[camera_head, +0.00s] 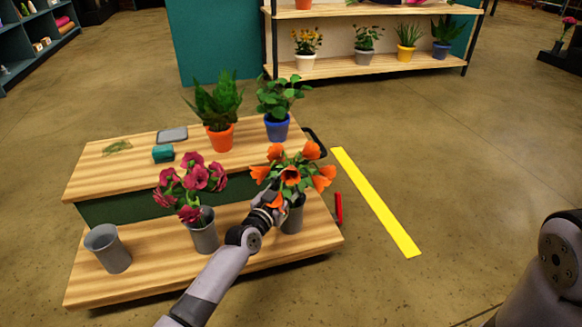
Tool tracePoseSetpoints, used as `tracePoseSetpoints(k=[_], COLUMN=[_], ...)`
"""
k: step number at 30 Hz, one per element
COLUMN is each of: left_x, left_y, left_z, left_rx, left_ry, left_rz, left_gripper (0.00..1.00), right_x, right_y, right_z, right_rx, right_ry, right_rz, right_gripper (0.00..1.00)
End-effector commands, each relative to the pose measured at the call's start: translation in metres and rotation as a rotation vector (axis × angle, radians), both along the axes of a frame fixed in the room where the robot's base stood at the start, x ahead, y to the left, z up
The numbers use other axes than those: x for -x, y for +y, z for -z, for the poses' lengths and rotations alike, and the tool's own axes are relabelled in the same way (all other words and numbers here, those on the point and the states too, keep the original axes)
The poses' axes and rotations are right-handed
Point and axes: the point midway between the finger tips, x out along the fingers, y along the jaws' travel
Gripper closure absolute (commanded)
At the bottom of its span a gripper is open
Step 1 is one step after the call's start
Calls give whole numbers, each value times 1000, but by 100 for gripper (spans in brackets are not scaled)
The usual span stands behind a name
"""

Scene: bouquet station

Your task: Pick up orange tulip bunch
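The orange tulip bunch (291,176) stands in a grey pot (293,220) at the right end of the lower wooden step. Its blooms spread over the pot rim, with green leaves among them. My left gripper (278,203) is at the lower left side of the bunch, just under the blooms and by the pot rim. Its fingers are dark and partly hidden among the flowers, so I cannot tell whether they are open or closed on the stems. My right gripper is out of view; only part of my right arm shows at the right edge.
A grey pot of magenta flowers (192,184) stands left of my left gripper. An empty grey pot (108,248) is farther left. The upper step (110,172) holds an orange-potted plant (218,138) and a blue-potted plant (277,128). A yellow floor strip (375,202) lies on clear floor at right.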

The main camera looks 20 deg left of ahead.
Motion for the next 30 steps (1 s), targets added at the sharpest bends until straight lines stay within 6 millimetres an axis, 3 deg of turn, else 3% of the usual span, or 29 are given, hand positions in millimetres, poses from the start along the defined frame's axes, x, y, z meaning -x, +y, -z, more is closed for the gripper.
tracePoseSetpoints(k=[3,22,30], left_x=[0,1,1], left_y=[0,0,0], left_z=[0,0,0], left_rx=[0,-1,-1], left_ry=[0,0,1], left_rz=[0,0,0], left_gripper=[58,100,100], right_x=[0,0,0], right_y=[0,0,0], right_z=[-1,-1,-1], right_rx=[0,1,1], right_ry=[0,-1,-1], right_rz=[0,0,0], right_gripper=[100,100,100])
